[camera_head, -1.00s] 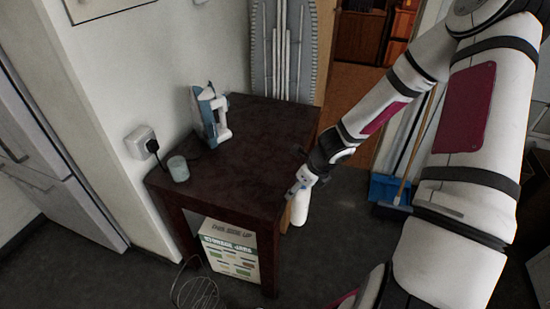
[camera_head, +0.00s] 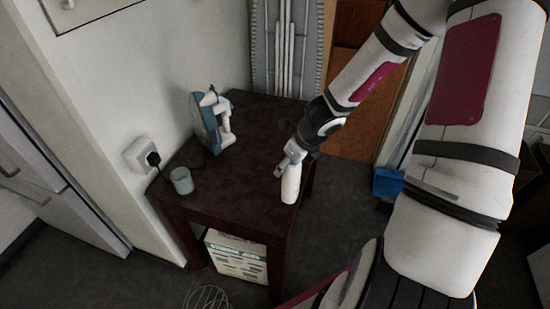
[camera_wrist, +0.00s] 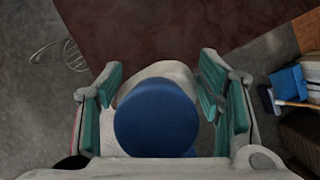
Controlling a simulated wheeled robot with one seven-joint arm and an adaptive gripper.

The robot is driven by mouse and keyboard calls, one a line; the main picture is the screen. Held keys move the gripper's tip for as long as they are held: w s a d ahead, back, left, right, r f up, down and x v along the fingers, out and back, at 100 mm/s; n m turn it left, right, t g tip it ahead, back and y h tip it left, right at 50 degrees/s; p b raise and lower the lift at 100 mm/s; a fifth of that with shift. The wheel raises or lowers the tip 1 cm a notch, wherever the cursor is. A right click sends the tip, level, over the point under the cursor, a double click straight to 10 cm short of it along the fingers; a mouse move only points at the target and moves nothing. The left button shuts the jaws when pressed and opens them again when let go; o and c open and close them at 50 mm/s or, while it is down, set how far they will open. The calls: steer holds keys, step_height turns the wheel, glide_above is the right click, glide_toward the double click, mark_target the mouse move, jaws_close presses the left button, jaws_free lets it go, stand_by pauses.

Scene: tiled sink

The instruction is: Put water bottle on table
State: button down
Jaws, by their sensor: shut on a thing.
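The water bottle (camera_head: 291,184) is white and upright, held by my gripper (camera_head: 287,164) at its upper part. In the wrist view, its blue cap (camera_wrist: 156,118) and white shoulder sit between the two green-padded fingers of my gripper (camera_wrist: 158,95), which is shut on it. The dark brown table (camera_head: 235,185) stands against the wall. In the head view the bottle overlaps the table's right front edge; I cannot tell whether its base touches the top. In the wrist view the table top (camera_wrist: 150,30) lies beyond the bottle.
A box (camera_head: 236,257) and a wire whisk-like item (camera_head: 206,295) are below. A blue dustpan (camera_head: 387,183) is on the right. The table's middle is clear.

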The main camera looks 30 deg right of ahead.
steer(key=w+d+f+p, duration=0.1)
steer(key=w+d+f, duration=0.1)
steer(key=w, duration=0.5)
steer(key=w+d+f+p, duration=0.2)
steer(key=w+d, duration=0.1)
steer(key=w, duration=0.5)
steer(key=shift+w+f, duration=0.3)
steer(key=shift+f, duration=0.25)
steer(key=shift+c, duration=2.3)
jaws_free()
